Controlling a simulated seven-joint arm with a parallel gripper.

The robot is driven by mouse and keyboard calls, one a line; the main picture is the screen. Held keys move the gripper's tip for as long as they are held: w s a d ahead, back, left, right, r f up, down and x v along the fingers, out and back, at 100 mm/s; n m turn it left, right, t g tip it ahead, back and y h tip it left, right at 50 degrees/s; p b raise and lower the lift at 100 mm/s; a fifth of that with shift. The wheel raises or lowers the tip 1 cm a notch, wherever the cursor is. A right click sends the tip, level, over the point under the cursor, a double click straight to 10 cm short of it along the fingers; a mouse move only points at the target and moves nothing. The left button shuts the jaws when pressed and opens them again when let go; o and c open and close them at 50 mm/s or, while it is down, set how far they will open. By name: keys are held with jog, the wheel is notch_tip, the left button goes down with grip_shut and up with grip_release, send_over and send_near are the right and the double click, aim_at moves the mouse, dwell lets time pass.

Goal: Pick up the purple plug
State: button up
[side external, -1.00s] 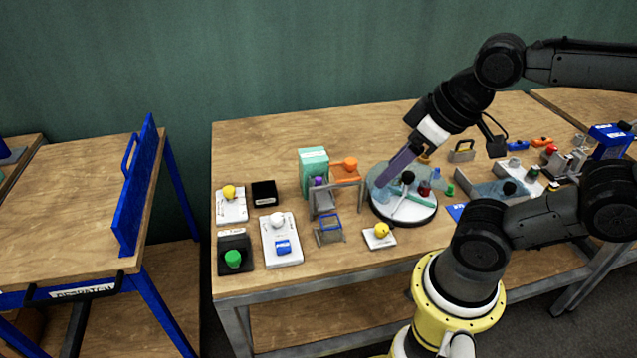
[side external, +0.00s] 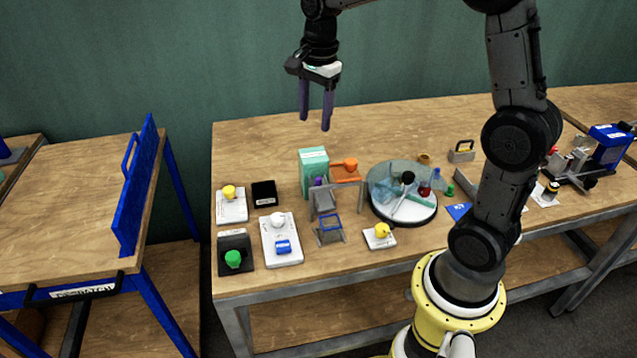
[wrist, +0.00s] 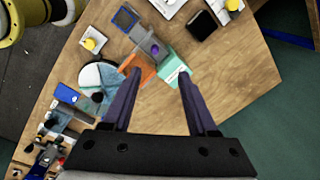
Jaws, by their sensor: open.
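The purple plug (side external: 319,181) is a small purple knob in the grey press stand (side external: 322,201), in front of the teal box (side external: 313,163). It is partly hidden in the side view. In the wrist view the purple plug (wrist: 155,49) shows from above on the grey stand, beyond the fingertips. My gripper (side external: 315,120) is high above the back of the table, pointing down, with its two dark purple fingers apart and nothing between them. In the wrist view my gripper (wrist: 158,72) also shows open and empty.
A round tray (side external: 408,216) with several items is to the right. White and black plates with yellow, white and green knobs lie at left and front. The table behind the teal box is clear.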

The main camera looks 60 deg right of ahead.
jog(key=g, duration=0.1)
send_near(318, 178)
notch_tip(318, 178, down, 3)
jog(key=shift+s+d+r+m, duration=0.1)
jog(key=shift+s+m, duration=0.05)
jog(key=shift+m, duration=0.15)
jog(key=shift+f, duration=2.95)
grip_shut()
